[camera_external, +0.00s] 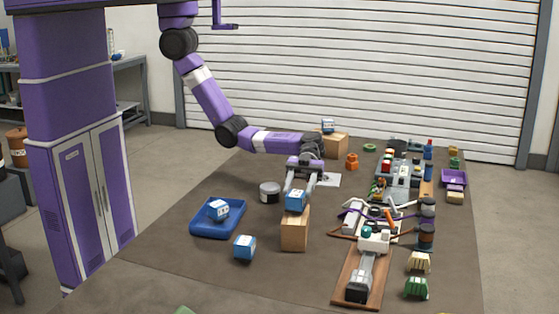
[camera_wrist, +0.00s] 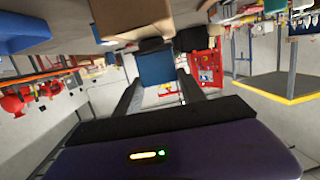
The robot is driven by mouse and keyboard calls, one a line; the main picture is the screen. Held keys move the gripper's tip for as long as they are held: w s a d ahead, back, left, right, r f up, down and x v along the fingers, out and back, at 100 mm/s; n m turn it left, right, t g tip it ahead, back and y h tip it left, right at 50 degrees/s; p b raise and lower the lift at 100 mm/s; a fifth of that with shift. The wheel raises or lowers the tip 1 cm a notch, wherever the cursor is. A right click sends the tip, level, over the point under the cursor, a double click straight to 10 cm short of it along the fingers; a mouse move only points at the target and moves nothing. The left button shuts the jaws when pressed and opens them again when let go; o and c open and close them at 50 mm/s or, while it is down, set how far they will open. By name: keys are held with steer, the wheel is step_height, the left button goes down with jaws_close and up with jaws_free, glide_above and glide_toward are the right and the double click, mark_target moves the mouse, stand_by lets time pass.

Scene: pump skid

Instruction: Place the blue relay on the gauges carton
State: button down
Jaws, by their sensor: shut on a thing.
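My gripper (camera_external: 299,188) points down near the table's middle, shut on a blue relay (camera_external: 296,201). The relay also shows between the fingers in the wrist view (camera_wrist: 156,68). It is directly over or on a brown carton (camera_external: 294,231); I cannot tell whether they touch. A brown carton also shows at the top of the wrist view (camera_wrist: 130,18). Another brown carton (camera_external: 335,145) stands at the back with a blue-and-white block (camera_external: 328,126) on top. No carton label is readable, so I cannot tell which is the gauges carton.
A blue tray (camera_external: 206,231) at left holds a blue-and-white block (camera_external: 218,210). Another such block (camera_external: 244,247) lies on the table in front. A grey can (camera_external: 269,192) stands left of my gripper. Pump parts and a wooden board (camera_external: 347,274) crowd the right side.

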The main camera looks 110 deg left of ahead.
steer(key=c, duration=0.7)
jaws_free()
steer(key=shift+f, duration=0.15)
steer(key=shift+o, duration=0.2)
steer(key=shift+r, duration=0.2)
steer(key=v, duration=1.2)
steer(key=shift+b, duration=0.35)
